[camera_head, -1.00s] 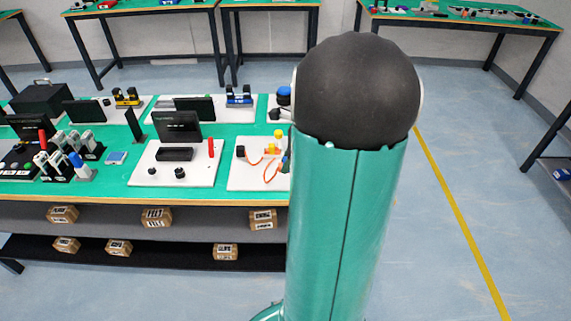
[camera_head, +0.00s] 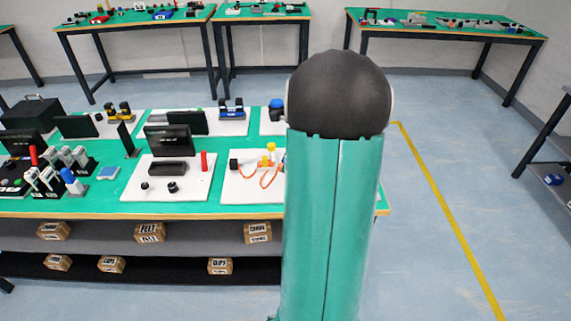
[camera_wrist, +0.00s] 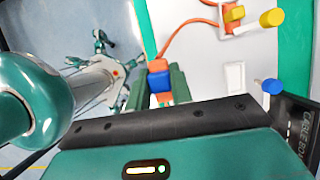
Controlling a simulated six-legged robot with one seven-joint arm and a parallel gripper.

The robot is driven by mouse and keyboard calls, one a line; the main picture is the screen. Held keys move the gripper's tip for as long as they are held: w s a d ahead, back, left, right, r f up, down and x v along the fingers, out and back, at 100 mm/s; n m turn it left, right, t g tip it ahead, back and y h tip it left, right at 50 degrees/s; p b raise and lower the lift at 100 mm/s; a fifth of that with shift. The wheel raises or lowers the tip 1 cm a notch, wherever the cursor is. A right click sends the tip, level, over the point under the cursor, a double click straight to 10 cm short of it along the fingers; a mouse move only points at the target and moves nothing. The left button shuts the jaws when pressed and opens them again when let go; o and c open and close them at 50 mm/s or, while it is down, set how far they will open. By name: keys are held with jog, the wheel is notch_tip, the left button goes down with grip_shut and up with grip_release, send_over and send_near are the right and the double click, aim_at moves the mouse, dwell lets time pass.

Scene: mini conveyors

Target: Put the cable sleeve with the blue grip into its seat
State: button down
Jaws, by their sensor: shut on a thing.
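In the wrist view, my gripper (camera_wrist: 160,90) is shut on the cable sleeve with the blue grip (camera_wrist: 160,80). A pale empty rectangular recess (camera_wrist: 235,77), possibly a seat, lies on the board to the right of my gripper. In the head view, the board (camera_head: 235,190) is partly hidden by my arm, and my gripper is out of sight.
A blue-tipped peg (camera_wrist: 268,87) and a black box with white lettering (camera_wrist: 300,125) lie right of my gripper. A yellow-tipped peg (camera_wrist: 270,18) stands farther up. The green bench (camera_head: 100,198) holds other boards. Open floor (camera_head: 440,200) lies to the right.

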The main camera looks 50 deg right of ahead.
jog(key=w+d, duration=0.3)
jog(key=d, duration=0.4)
jog(key=w+d, duration=0.2)
jog(key=d, duration=0.6)
jog(key=shift+w+d, duration=0.15)
jog(key=shift+w, duration=0.25)
dwell(1.3)
jog(key=shift+f, duration=5.05)
jog(key=shift+f, duration=0.95)
jog(key=c, duration=1.2)
grip_release()
jog(key=shift+o, duration=0.2)
